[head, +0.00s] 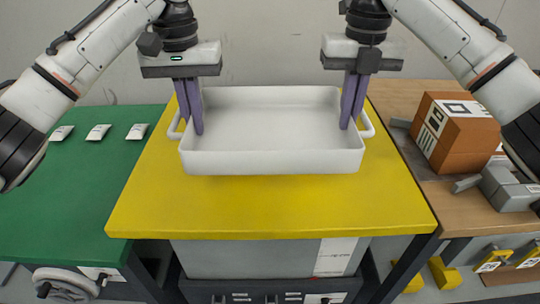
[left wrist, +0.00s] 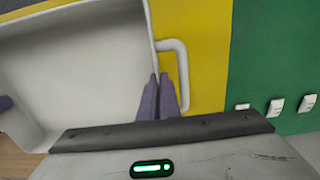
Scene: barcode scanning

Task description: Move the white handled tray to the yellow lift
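The white handled tray (head: 272,162) is level and empty over the yellow lift (head: 270,207). It appears to rest on the lift's top, though a small gap would be hard to see. My left gripper (head: 190,128) points down at the tray's left side, one finger inside the wall and one outside by the handle (left wrist: 182,75). Its fingers (left wrist: 158,98) are close together on the wall in the left wrist view. My right gripper (head: 351,122) straddles the right wall in the same way, beside the right handle (head: 367,124).
A green table (head: 75,195) with several small white packets (head: 98,132) stands at left. At right, a wooden table (head: 425,190) holds a brown box (head: 455,135) and a grey device (head: 508,187). The lift's front part is clear.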

